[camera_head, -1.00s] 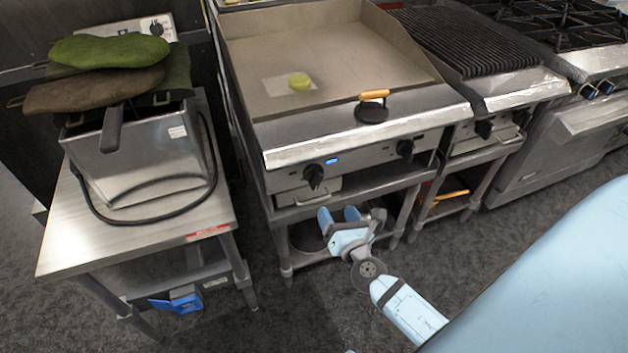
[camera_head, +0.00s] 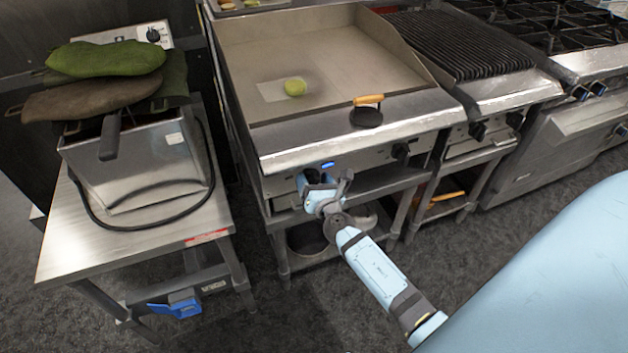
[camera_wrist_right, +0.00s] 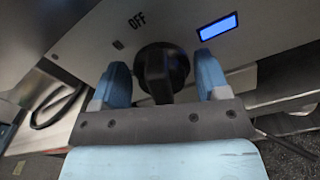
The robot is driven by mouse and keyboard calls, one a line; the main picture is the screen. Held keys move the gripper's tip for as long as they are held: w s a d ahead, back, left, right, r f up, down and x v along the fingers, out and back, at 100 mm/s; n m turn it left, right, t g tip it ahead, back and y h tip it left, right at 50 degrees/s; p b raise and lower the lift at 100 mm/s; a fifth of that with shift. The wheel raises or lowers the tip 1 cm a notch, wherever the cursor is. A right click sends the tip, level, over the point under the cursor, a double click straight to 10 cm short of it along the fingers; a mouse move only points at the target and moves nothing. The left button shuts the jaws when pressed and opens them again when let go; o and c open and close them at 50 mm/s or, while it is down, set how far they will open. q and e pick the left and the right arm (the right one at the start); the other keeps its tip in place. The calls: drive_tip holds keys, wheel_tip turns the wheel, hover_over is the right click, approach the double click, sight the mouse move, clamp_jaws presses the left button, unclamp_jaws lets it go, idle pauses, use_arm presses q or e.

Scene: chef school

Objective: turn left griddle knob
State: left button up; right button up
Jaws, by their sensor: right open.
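The griddle (camera_head: 325,41) has a front panel with a lit blue display and dark knobs. The left griddle knob (camera_wrist_right: 158,70) is black and round with a raised grip, beside an "OFF" mark in the right wrist view. My right gripper (camera_wrist_right: 160,80) is open, with one blue finger on each side of the knob; I cannot tell whether either finger touches it. The right griddle knob (camera_head: 400,151) is in plain view. My left gripper is not in view.
A steel side table (camera_head: 60,244) with a fryer (camera_head: 140,171) stands to the left. A ridged grill (camera_head: 462,42) adjoins at right. The floor in front is clear.

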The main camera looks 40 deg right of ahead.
drive_tip(key=shift+c, duration=0.5)
drive_tip(key=c, duration=0.4)
drive_tip(key=shift+c, duration=0.2)
drive_tip(key=shift+f+m, duration=0.1)
drive_tip(key=shift+m, duration=0.3)
drive_tip(key=m+b, duration=0.1)
drive_tip(key=m, duration=0.1)
drive_tip(key=m+b, duration=0.2)
drive_tip(key=m, duration=0.1)
drive_tip(key=shift+d+f+m, duration=0.2)
drive_tip(key=shift+f+m, duration=0.05)
drive_tip(key=shift+m, duration=0.05)
drive_tip(key=m+b, duration=0.2)
drive_tip(key=m, duration=0.3)
drive_tip(key=shift+s+f, duration=0.1)
drive_tip(key=shift+m, duration=0.4)
drive_tip(key=o, duration=0.5)
